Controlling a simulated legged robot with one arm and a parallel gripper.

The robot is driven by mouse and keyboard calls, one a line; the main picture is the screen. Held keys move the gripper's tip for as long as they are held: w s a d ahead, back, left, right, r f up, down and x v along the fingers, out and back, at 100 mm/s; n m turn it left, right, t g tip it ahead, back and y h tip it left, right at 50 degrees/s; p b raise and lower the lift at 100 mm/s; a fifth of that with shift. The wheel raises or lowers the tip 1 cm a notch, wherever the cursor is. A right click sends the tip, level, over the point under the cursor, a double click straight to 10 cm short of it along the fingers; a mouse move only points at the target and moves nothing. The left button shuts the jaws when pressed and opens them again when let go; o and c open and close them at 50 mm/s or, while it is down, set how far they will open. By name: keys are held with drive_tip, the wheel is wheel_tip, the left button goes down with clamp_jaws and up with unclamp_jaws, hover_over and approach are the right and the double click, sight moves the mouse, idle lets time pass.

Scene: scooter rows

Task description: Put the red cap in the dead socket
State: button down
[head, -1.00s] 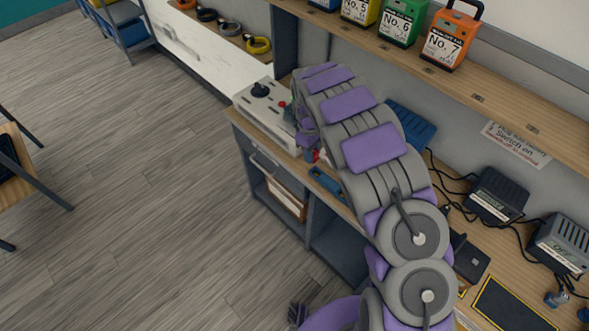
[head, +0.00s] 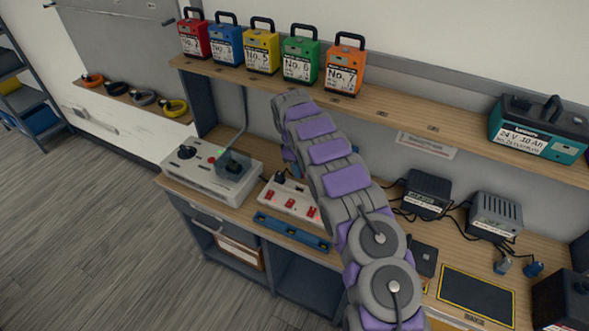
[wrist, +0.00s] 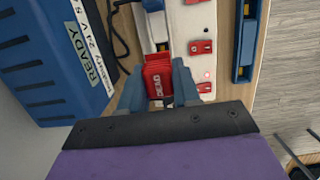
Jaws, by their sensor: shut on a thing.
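My gripper (wrist: 158,92) is shut on the red cap (wrist: 158,80), which has pale lettering reading "DEAD", in the wrist view. Its blue fingers stand on either side of the cap. The cap is over or against the white socket strip (wrist: 178,14); I cannot tell whether it is seated. The strip lies on the bench in the head view (head: 291,208), with several red switches and a dark plug at its far left end. The spot under the cap is hidden, so I cannot tell which socket it covers. In the head view my arm hides the gripper and cap.
A blue box labelled "READY" (wrist: 40,60) is close left of my gripper. A blue bar (head: 292,232) lies along the bench front. A shelf (head: 390,118) hangs above.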

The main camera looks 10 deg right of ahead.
drive_tip(key=shift+a+f+b, duration=0.1)
drive_tip(key=shift+f+b, duration=1.45)
drive_tip(key=shift+f, duration=1.65)
drive_tip(key=shift+s+p, duration=0.1)
drive_tip(key=shift+p, duration=0.9)
drive_tip(key=shift+f, duration=0.7)
drive_tip(key=c, duration=0.7)
unclamp_jaws()
drive_tip(key=shift+c, duration=0.2)
wheel_tip(320, 180, up, 17)
drive_tip(key=w+a+p, duration=0.2)
drive_tip(key=p, duration=0.1)
drive_tip(key=shift+a, duration=0.35)
